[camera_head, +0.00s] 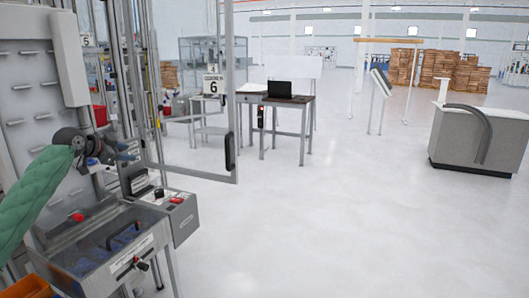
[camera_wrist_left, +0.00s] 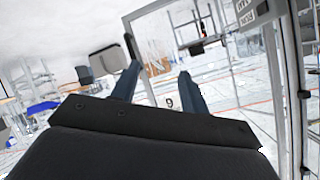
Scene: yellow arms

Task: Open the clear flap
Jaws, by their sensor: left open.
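A clear flap (camera_head: 93,247) with a dark handle (camera_head: 125,236) covers the grey bin at the lower left of the head view. It looks lowered, and blue items show beneath it. My left gripper (camera_head: 129,151) is above and behind the flap, apart from it. In the left wrist view my left gripper (camera_wrist_left: 158,76) shows two separated dark fingers with nothing between them. The flap cannot be made out in that view. My right gripper is not in view.
A control box (camera_head: 168,213) with a red button stands right of the bin. A tall clear door (camera_head: 200,110) with a black handle (camera_head: 230,151) stands open behind it.

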